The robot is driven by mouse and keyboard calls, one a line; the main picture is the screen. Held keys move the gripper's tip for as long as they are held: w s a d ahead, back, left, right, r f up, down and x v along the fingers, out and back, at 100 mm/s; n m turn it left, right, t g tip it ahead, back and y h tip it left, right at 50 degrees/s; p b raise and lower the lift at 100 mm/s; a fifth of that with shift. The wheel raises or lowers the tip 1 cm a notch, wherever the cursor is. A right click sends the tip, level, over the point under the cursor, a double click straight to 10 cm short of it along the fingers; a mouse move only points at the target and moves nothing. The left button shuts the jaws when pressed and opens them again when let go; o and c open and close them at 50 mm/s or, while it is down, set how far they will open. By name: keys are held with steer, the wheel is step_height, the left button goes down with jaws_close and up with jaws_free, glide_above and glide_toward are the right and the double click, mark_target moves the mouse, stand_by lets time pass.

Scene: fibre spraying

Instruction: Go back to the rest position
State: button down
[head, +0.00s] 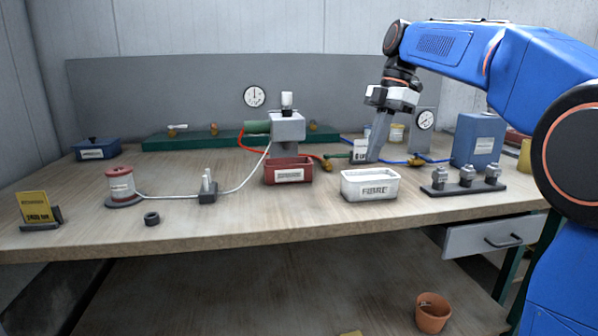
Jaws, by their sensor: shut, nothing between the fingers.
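My gripper (378,136) shows in the head view, at the end of my blue arm coming in from the right. It points down, with its grey fingers together and nothing seen between them. It hangs over the right half of the workbench (230,222), behind and above a white labelled bin (370,197). In the picture the fingertips overlap the area by a small white container (361,150); I cannot tell the gap.
A grey spray device (287,128) stands mid-bench above a red bin (288,183). A holder with metal nozzles (465,188) and a blue canister (478,140) are at right. A spool (121,185) and a yellow card (34,207) are at left. The front-left bench is mostly clear.

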steer(key=s+d+f+m+t+h, duration=0.1)
steer(key=s+d+f+m+t, duration=0.2)
steer(key=s+f+m, duration=0.8)
steer(key=s+d+f+m+t+h, duration=0.2)
steer(key=s+d+f+m, duration=0.6)
steer(key=s+f, duration=0.9)
steer(key=s+m+t, duration=0.1)
steer(key=s+m, duration=0.2)
steer(key=shift+f+m, duration=0.15)
steer(key=shift+m, duration=0.15)
